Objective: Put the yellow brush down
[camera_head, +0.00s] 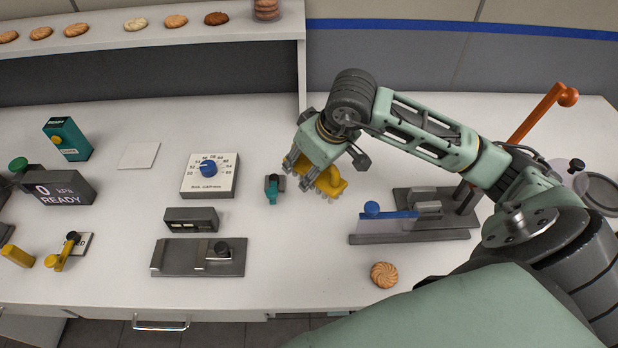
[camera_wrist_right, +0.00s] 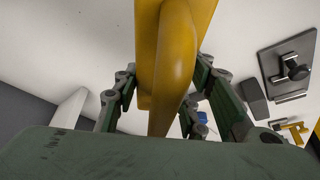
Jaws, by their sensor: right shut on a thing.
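The yellow brush (camera_head: 331,181) is held in my right gripper (camera_head: 312,178) over the middle of the white table, bristles facing down in the head view. In the right wrist view the yellow brush (camera_wrist_right: 172,60) runs between the two fingers of my right gripper (camera_wrist_right: 165,105), which are shut on it. I cannot tell from these frames whether the bristles touch the tabletop. My left gripper is not in view.
A small teal and dark item (camera_head: 272,188) stands just left of the brush. A dial box (camera_head: 222,189) and a grey fixture (camera_head: 170,260) are farther left. A blue-knobbed slide device (camera_head: 400,238) and a round biscuit (camera_head: 384,275) lie to the right and front.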

